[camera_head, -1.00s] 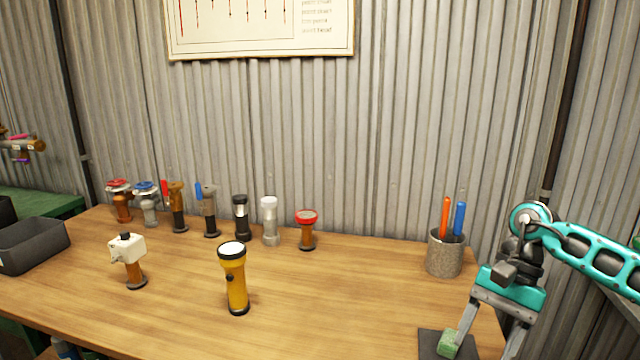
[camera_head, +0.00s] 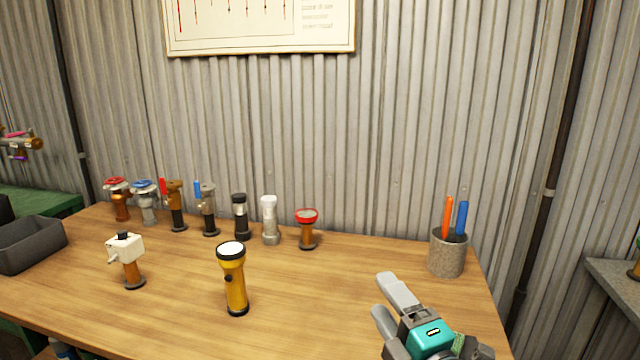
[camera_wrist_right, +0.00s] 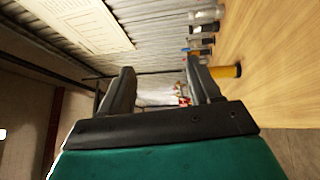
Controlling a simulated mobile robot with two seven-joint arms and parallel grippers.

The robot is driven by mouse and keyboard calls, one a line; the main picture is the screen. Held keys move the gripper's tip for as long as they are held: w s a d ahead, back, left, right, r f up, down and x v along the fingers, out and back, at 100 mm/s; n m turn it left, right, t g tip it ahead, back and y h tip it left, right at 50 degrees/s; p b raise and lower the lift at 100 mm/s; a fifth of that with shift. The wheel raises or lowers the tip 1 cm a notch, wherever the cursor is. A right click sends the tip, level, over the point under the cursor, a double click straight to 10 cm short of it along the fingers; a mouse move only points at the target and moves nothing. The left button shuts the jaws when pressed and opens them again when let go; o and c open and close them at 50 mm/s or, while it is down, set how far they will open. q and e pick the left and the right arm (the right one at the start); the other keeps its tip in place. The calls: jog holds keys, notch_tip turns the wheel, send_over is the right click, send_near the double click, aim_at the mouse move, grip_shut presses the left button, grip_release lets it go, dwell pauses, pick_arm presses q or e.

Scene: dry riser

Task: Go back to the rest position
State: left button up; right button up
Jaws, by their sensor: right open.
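My right gripper (camera_head: 388,306) is at the lower right in the head view, in front of the table's right part. Its two grey fingers point up and to the left, apart, with nothing between them. The right wrist view also shows the fingers (camera_wrist_right: 158,90) spread and empty, with the room beyond them. The wooden table (camera_head: 340,285) spreads below. A yellow flashlight (camera_head: 234,282) stands upright on it, left of the gripper and apart from it. My left gripper is out of view.
A grey cup (camera_head: 447,254) with an orange and a blue pen stands near the right edge. A row of valves and lamps, among them a red-topped one (camera_head: 307,230), lines the back. A white-headed fitting (camera_head: 127,260) and a dark tray (camera_head: 32,245) are left.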

jog(key=s+d+f+m+g+h, duration=0.4)
jog(key=s+f+m, duration=0.1)
jog(key=f+m, duration=0.2)
jog(key=s+d+f+m+g+h, duration=0.3)
jog(key=s+d+f+m, duration=0.2)
jog(key=f+m, duration=0.15)
jog(key=s+d+f+m+g, duration=0.1)
jog(key=s+f+m+g, duration=0.25)
jog(key=s, duration=0.45)
jog(key=s+d+f+m+g, duration=0.1)
jog(key=s+f+m+g, duration=0.2)
jog(key=s, duration=0.4)
jog(key=w+a+f+t+y+p, duration=0.2)
jog(key=w+a+f+t, duration=0.1)
jog(key=w+f+t, duration=0.2)
jog(key=shift+w+a+f+t+p, duration=0.15)
jog(key=shift+w+f+t+p, duration=0.3)
jog(key=shift+w, duration=0.55)
jog(key=shift+r, duration=0.1)
